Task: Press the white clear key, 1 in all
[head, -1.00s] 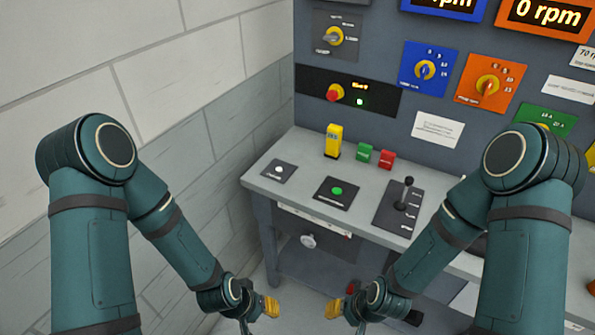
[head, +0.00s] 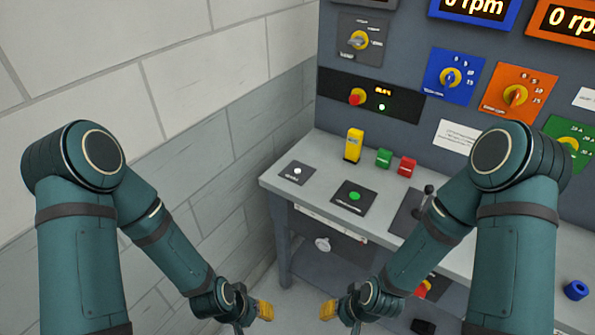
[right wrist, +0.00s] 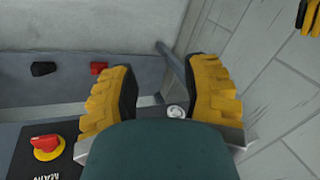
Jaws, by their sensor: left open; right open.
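The white clear key (head: 297,171) is a small round button on a dark plate at the left end of the grey bench top (head: 330,150). A green round button (head: 355,196) sits on its own dark plate to the right of it. My left gripper (head: 262,311) hangs in front of the bench, low and apart from the key; its yellow fingers are open and empty. My right gripper (head: 330,310) is at a similar height to the right, apart from the bench top. In the right wrist view its yellow fingers (right wrist: 168,95) are spread with nothing held between them.
A black lever (head: 427,192) is to the right. A brick wall (head: 190,110) closes off the left side. A blue ring (head: 576,290) lies at far right.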

